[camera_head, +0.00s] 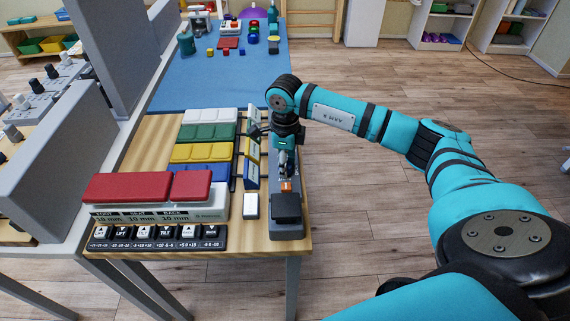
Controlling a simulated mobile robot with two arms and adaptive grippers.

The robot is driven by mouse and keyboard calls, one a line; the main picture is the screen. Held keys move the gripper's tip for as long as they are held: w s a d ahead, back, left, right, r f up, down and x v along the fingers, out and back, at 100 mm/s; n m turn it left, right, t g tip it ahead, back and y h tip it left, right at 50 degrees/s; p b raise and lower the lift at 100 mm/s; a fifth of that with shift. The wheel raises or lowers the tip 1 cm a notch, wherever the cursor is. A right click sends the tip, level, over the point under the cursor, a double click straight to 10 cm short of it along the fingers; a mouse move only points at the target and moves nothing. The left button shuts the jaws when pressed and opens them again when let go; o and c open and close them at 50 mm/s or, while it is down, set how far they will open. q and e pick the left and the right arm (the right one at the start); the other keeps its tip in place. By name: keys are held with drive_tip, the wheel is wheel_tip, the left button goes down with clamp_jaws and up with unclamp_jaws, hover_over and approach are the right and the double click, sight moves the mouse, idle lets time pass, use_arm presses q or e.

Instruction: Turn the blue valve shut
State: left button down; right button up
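I cannot make out a blue valve for certain. A blue block (222,184) lies on the wooden table (262,242) at the end of a row of coloured blocks, partly hidden by a red block in front. My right gripper (286,172) points down at the table's right edge, above a grey rail with a black block (287,208). A small orange piece (287,186) shows just below the gripper. The fingers are small and dark, so I cannot tell whether they are open or hold anything. My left gripper is not in view.
White (210,115), green (208,132) and yellow (203,152) blocks sit left of thin upright panels (253,165). Red blocks (140,187) top a labelled white unit with a button row (155,232). A blue mat (215,85) lies beyond. The floor to the right is clear.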

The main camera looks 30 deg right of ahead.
drive_tip(key=shift+w+r+m, duration=0.1)
drive_tip(key=shift+m, duration=0.8)
drive_tip(key=o, duration=1.2)
drive_tip(key=shift+c, duration=0.2)
drive_tip(key=shift+r, duration=0.1)
wheel_tip(320, 180, up, 12)
drive_tip(key=shift+f, duration=0.2)
